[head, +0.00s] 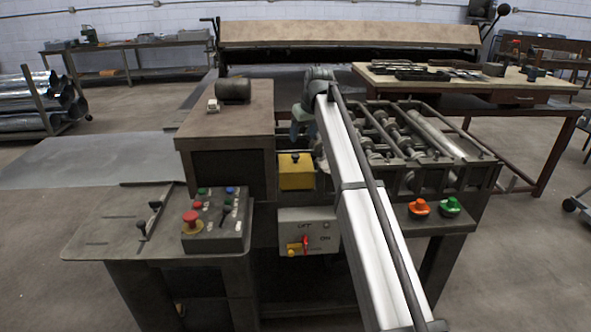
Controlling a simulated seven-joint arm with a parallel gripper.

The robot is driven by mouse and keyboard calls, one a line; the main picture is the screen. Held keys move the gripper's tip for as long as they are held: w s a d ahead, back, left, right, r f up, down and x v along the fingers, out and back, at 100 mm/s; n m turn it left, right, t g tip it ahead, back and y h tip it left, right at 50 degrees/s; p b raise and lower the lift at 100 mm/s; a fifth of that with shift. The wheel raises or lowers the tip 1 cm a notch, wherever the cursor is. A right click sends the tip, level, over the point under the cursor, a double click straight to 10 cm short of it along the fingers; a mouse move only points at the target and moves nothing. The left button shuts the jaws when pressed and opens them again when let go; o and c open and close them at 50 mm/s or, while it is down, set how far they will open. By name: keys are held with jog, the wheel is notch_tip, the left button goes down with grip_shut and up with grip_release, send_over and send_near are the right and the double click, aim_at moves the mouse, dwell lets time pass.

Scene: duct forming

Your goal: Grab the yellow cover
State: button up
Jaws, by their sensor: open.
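The yellow cover (297,178) is a small box-like piece with a dark knob on its upper part. It sits in the middle of the machine, between the brown cabinet and the roller section. My gripper (304,138) is above and slightly right of it, pointing down, open and apart from the cover. My pale arm comes from the lower right and hides part of the machine right of the cover. The fingertips are small and partly hard to make out.
The brown cabinet (226,150) stands close on the left, with a dark motor (233,91) on top. The roller section (410,140) is close on the right. Below are a button panel (216,222) and a grey switch box (307,231).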

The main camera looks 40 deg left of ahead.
aim_at(296, 155)
jog(key=x, duration=1)
jog(key=shift+s+a+f, duration=0.15)
jog(key=shift+a+f, duration=0.05)
grip_shut()
dwell(0.3)
dwell(0.3)
